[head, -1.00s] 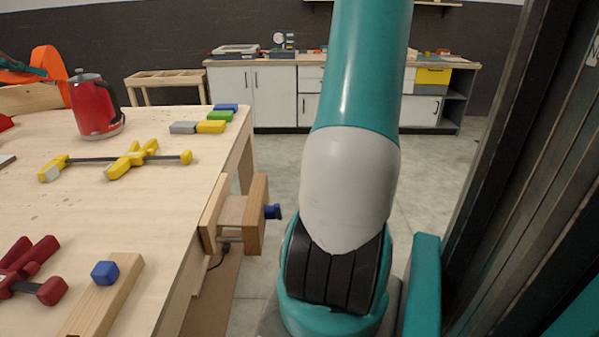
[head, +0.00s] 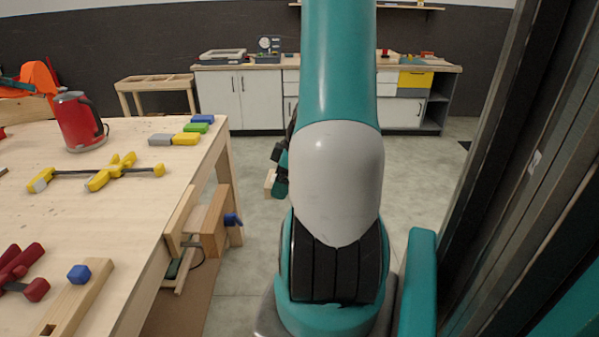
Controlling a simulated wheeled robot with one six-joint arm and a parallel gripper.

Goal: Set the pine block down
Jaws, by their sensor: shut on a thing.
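The pine block (head: 269,181) is a small pale wooden piece in the head view, just left of my arm. My gripper (head: 277,174), small and dark with teal parts, is shut on it. They show over the grey floor, to the right of the workbench, and the block appears to be off the floor. My own forearm hides part of the wrist, and the block's far side cannot be seen.
White cabinets (head: 240,100) stand behind open floor.

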